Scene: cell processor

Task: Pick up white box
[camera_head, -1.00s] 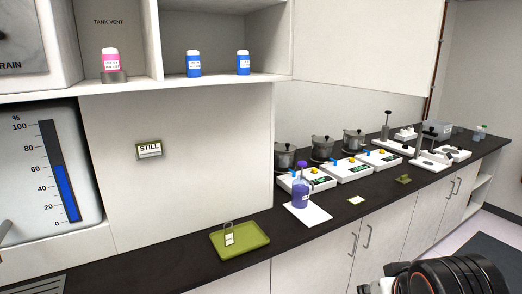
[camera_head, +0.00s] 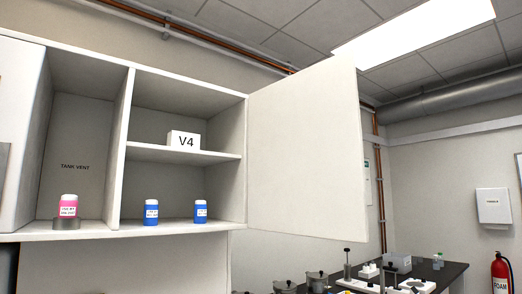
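A small white box (camera_head: 183,140) marked "V4" sits on the middle shelf (camera_head: 190,153) of the open wall cabinet, left of centre in the head view. It stands upright near the shelf's front edge. Nothing touches it from above. My gripper is not in view, so I cannot see whether it is open or shut.
Two blue-labelled bottles (camera_head: 151,212) stand on the cabinet's bottom shelf below the box. A pink bottle (camera_head: 69,206) stands in the left compartment. The open cabinet door (camera_head: 305,155) swings out on the right. A dark counter (camera_head: 440,272) with equipment lies lower right.

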